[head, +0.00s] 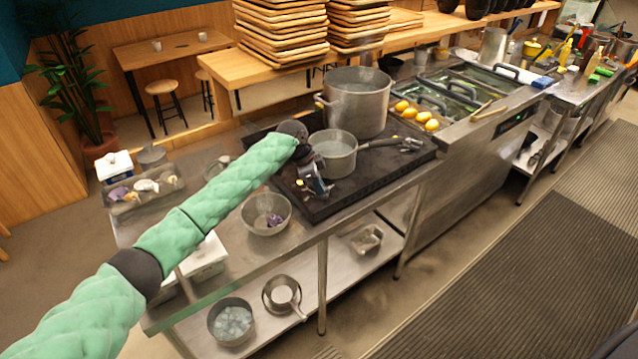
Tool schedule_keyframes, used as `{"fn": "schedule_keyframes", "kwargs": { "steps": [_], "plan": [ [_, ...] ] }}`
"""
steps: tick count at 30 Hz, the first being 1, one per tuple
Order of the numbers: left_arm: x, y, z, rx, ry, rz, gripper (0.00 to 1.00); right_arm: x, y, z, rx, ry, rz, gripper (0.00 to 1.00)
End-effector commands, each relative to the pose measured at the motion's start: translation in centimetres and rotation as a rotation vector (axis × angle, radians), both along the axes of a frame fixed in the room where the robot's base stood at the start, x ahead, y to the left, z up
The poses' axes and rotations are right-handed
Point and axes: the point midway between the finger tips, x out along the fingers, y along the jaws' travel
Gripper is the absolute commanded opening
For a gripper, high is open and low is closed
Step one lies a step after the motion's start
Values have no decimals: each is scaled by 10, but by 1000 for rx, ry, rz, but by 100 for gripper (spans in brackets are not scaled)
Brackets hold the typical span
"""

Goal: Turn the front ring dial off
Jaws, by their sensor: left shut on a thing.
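The black stove (392,172) stands on the steel counter, with a large steel pot (357,108) at the back and a smaller saucepan (334,157) in front of it, its handle pointing right. My left arm, in a green sleeve, reaches over the counter from the left. My left gripper (317,189) is at the stove's front left edge, just below the saucepan, shut on what seems to be the front ring dial. The dial itself is mostly hidden by the fingers, and its setting cannot be read. My right gripper is not in view.
A metal bowl (266,213) with something purple sits close below my left gripper. A tray (142,190) of food lies at the counter's left end. Lemons (414,115) and steel wells are right of the stove. Stacked wooden trays (283,30) stand behind. The floor in front is clear.

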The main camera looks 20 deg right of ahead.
Motion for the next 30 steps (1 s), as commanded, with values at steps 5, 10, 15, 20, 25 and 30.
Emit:
{"fn": "schedule_keyframes", "kwargs": {
  "steps": [5,10,15,20,25,30],
  "plan": [
    [-1,0,1,-1,0,96,0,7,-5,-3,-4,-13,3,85],
    [-1,0,1,0,0,156,0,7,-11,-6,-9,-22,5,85],
    [-1,0,1,0,0,184,0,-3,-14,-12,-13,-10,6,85],
    [-2,0,1,0,-1,190,0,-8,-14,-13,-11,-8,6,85],
    [-1,0,1,0,-1,190,0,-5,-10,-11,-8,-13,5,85],
    [-2,0,1,0,0,190,32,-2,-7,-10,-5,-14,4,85]
  ]
}}
